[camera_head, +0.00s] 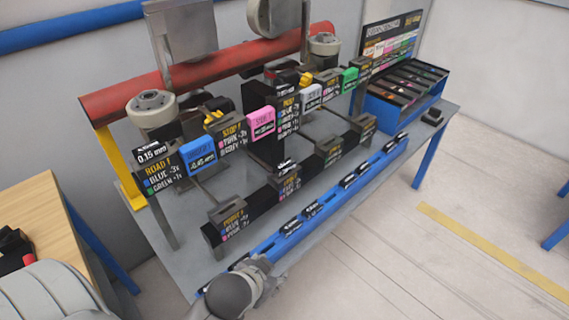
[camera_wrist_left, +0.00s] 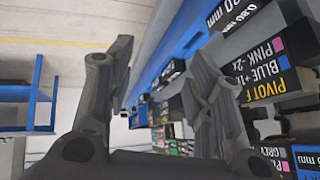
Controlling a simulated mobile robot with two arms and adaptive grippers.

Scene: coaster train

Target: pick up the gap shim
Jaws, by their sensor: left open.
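Several small dark pieces with white labels lie along a blue front rail (camera_head: 330,204); I cannot tell which one is the gap shim. One dark labelled piece (camera_head: 291,225) lies just right of my left gripper. My left gripper (camera_head: 264,268) is at the near left end of the rail, beside its front edge, partly hiding that end. In the left wrist view, my left gripper (camera_wrist_left: 165,85) is open with nothing seen held. The blue rail (camera_wrist_left: 160,50) runs beyond the fingers, with a dark piece labelled in mm (camera_wrist_left: 235,18) at upper right. My right gripper is not in view.
A black bar with label blocks (camera_head: 262,200) runs behind the rail. Above it stand coloured blocks, including a blue one (camera_head: 198,156) and a pink one (camera_head: 261,122), and a red tube (camera_head: 110,97). A blue tray (camera_head: 398,112) stands at the far right. Floor in front is clear.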

